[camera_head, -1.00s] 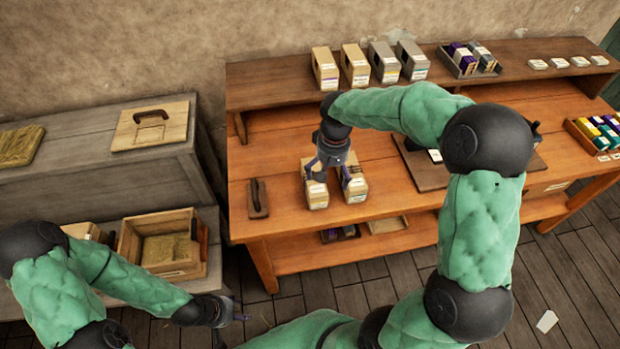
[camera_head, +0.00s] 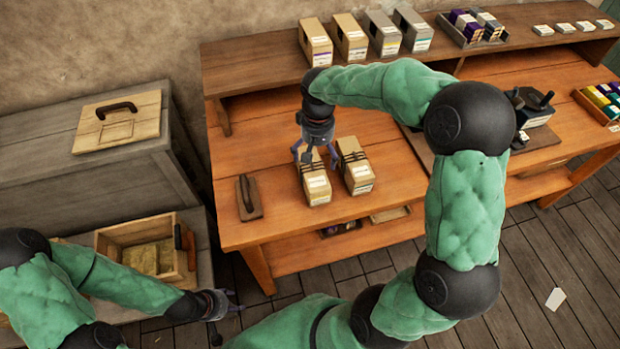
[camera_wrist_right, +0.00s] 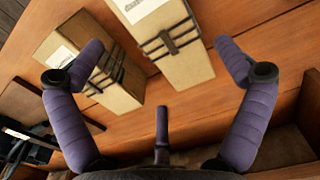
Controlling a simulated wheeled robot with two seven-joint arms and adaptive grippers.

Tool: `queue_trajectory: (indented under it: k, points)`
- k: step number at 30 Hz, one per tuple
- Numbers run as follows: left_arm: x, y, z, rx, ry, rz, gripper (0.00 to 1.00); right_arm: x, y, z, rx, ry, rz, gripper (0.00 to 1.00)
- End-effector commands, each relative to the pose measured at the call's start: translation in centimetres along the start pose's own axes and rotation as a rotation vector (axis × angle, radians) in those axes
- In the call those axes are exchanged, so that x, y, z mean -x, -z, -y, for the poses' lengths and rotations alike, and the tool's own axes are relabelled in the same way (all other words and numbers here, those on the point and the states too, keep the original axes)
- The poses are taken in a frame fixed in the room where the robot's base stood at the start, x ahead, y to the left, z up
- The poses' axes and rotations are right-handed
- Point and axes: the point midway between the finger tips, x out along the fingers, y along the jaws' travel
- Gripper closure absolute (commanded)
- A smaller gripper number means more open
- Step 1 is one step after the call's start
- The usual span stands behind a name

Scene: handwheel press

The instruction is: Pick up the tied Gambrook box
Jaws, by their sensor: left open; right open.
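Two tan boxes tied with dark cord lie side by side on the workbench: a left tied box (camera_head: 317,187) and a right tied box (camera_head: 357,172). Their labels are too small to read, so I cannot tell which is Gambrook. My right gripper (camera_head: 316,160) is open and empty over the back end of the left box. In the right wrist view, one tied box (camera_wrist_right: 185,68) lies between the open fingers (camera_wrist_right: 155,62), and the other tied box (camera_wrist_right: 112,92) lies by the left finger. My left gripper (camera_head: 228,306) is open and empty, low at left, away from the bench.
A dark-handled wooden tool (camera_head: 248,198) lies left of the boxes. Several cartons (camera_head: 350,38) stand on the shelf behind. A black press (camera_head: 532,106) stands to the right. A wooden crate (camera_head: 188,225) is at left. Bare bench lies right of the boxes.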

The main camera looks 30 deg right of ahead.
Motion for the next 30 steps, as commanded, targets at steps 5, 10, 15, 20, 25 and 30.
queue_trajectory:
  k: [5,10,15,20,25,30]
  points:
    - [-0.6,0.0,0.2,0.0,0.0,0.0,0.48,-1.9,-0.1,0.0,0.0,0.0,0.003,0.0]
    - [-1.4,0.1,0.5,0.0,0.0,0.0,0.48,-4.4,-0.1,0.0,0.0,-0.001,0.002,0.0]
    - [-1.8,0.1,0.6,0.0,0.0,0.0,0.48,-5.6,0.0,0.0,-0.001,0.0,0.0,0.0]
    - [-2.2,0.1,0.8,0.0,0.0,0.0,0.48,-7.0,-0.1,0.0,0.0,0.0,0.003,0.0]
    - [-3.1,0.1,1.1,0.0,0.0,0.0,0.48,-9.6,-0.1,0.0,0.001,0.0,0.003,0.0]
    - [-3.4,0.1,1.2,0.0,0.0,0.0,0.48,-10.8,0.0,0.0,0.0,0.0,0.0,0.0]
